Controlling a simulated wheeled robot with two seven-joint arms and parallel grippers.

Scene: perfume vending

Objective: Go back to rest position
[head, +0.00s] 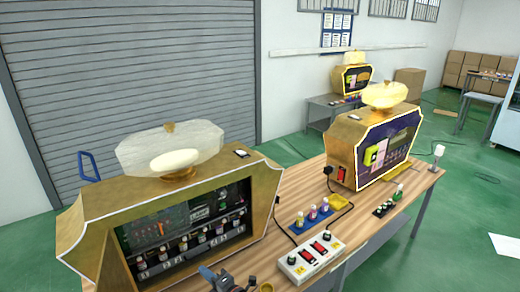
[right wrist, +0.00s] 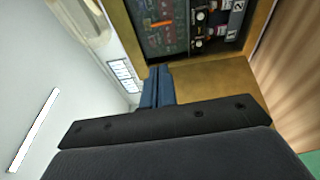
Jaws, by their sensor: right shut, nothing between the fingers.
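My right gripper (head: 212,275) shows at the bottom edge of the head view, in front of the near gold perfume machine. In the right wrist view its blue fingers (right wrist: 157,88) are together with nothing between them. The near perfume machine (head: 100,222) has a gold case, a dark open front with several small bottles inside, and a clear bottle-shaped top. The right wrist view shows part of this machine's gold frame (right wrist: 225,82) beyond the fingers. My left gripper is not in view.
A wooden table (head: 285,218) carries the near machine, a second gold machine (head: 343,150), a white switch box (head: 310,257) with red switches, and a blue tray (head: 293,219) with small bottles. A blue loop (head: 88,166) stands behind the near machine. Green floor (head: 455,225) is open at right.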

